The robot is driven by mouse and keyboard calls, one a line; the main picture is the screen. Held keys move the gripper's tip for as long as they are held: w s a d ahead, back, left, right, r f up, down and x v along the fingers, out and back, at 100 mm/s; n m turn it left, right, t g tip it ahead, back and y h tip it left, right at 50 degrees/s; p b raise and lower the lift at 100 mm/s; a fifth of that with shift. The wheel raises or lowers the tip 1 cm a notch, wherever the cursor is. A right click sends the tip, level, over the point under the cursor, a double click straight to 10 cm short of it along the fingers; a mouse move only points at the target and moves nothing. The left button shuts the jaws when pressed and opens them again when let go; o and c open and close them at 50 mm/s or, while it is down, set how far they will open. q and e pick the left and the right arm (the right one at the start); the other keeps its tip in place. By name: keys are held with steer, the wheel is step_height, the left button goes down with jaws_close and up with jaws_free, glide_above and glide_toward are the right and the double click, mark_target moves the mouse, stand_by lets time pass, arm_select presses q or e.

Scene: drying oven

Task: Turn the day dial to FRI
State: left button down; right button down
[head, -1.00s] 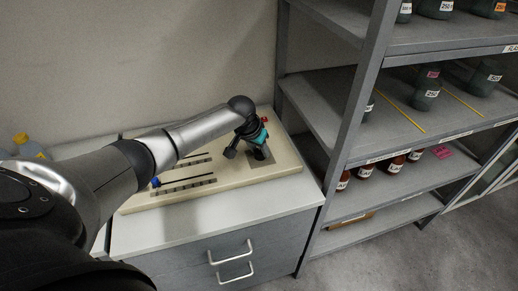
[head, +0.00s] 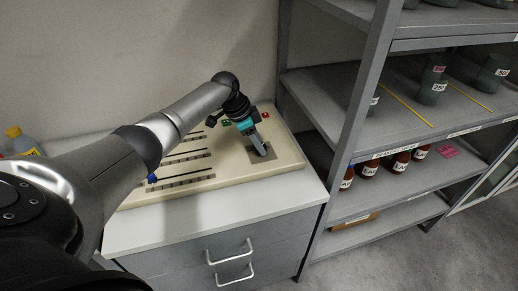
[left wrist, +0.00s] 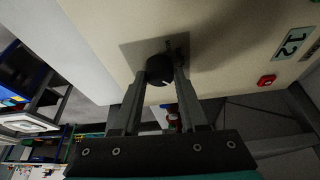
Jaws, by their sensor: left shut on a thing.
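The dial (left wrist: 160,68) is a round black knob with a light pointer mark, on a grey square plate (left wrist: 130,50) set in the cream panel (left wrist: 225,30). In the left wrist view my left gripper (left wrist: 161,84) has one finger on each side of the knob and is shut on it. In the head view my left gripper (head: 263,150) reaches down to the grey plate at the panel's right end and hides the knob. No day lettering is readable around the dial. My right gripper is in neither view.
The panel (head: 225,187) lies on a white-topped drawer cabinet (head: 220,220) and has several dark slots and a blue knob (head: 152,178). A red button (head: 265,115) sits behind my gripper. A grey shelf rack (head: 350,120) with bottles stands close on the right.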

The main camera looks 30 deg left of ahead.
arm_select(q)
steer(key=shift+m+g+b, duration=0.3)
steer(key=shift+m+b, duration=0.5)
steer(key=shift+m, duration=0.2)
steer(key=shift+c, duration=2.2)
jaws_free()
steer(key=p+v, duration=0.2)
steer(key=v, duration=1.3)
steer(key=shift+a, duration=0.3)
